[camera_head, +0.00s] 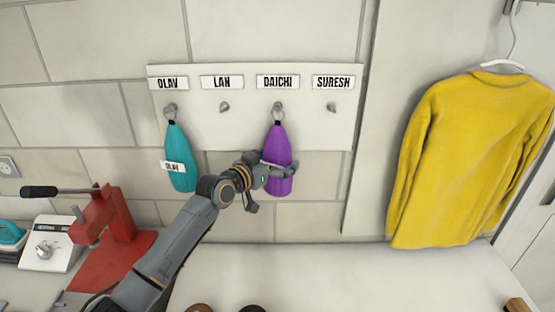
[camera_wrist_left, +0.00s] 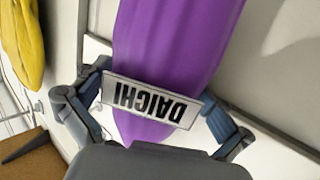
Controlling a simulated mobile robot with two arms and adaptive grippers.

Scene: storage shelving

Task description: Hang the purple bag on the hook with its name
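The purple bag (camera_head: 277,142) hangs upright below the DAICHI label (camera_head: 277,82), its top loop at the hook (camera_head: 278,107) there. In the left wrist view the bag (camera_wrist_left: 175,40) fills the middle and carries a white DAICHI tag (camera_wrist_left: 152,102), upside down in that picture. My left gripper (camera_head: 268,185) is at the bag's lower part. Its fingers (camera_wrist_left: 160,110) are spread on either side of the bag and look open. Whether a finger touches the bag is unclear. My right gripper is not in view.
A teal bag (camera_head: 179,150) hangs under OLAV on the white hook board (camera_head: 250,133). The LAN hook (camera_head: 224,107) and SURESH hook (camera_head: 331,107) are empty. A yellow sweater (camera_head: 465,160) hangs at right. A red press (camera_head: 115,220) stands at lower left. The counter (camera_head: 330,280) is largely clear.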

